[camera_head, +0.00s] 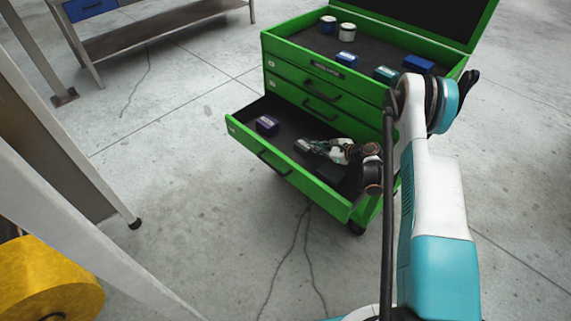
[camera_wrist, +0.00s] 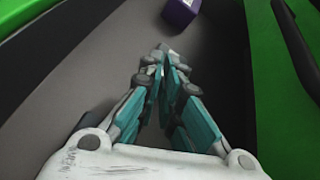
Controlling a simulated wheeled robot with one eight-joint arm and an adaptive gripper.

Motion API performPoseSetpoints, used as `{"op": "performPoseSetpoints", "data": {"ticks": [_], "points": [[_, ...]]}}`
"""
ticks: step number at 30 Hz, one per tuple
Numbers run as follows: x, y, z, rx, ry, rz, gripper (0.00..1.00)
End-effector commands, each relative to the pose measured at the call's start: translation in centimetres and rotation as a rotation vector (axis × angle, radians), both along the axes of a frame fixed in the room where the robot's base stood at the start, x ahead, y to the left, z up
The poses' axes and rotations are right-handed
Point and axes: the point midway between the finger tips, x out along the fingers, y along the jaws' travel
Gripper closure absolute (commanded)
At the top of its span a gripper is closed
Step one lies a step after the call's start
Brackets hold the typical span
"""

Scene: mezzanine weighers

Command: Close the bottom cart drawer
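The bottom drawer (camera_head: 235,127) of the green cart is pulled well out, its front panel and black handle (camera_head: 275,164) facing the lower left. My gripper (camera_head: 310,147) is over the open drawer, behind its front panel, pointing left along the drawer. In the wrist view its fingers (camera_wrist: 164,60) converge and the tips look shut together. A small purple box (camera_head: 267,124) lies at the drawer's left end and also shows in the wrist view (camera_wrist: 182,14). A dark grey box (camera_head: 331,172) lies near my wrist. Whether the fingertips touch anything cannot be told.
The cart's upper drawers (camera_head: 310,97) are shut. Cans (camera_head: 347,32) and blue and green boxes (camera_head: 386,74) sit in the open top under a raised lid. A shelf table (camera_head: 160,26) stands back left, a yellow roll (camera_head: 45,282) front left. Floor before the drawer is clear.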

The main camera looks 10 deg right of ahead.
Motion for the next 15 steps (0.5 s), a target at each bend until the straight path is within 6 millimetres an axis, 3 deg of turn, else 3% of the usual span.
{"op": "performPoseSetpoints", "data": {"ticks": [6, 15], "points": [[-0.3, 3.5, 1.0, -0.396, -0.222, 0.378, 1.00], [-1.5, 7.4, 2.4, -0.843, -0.587, 0.959, 1.00]]}}
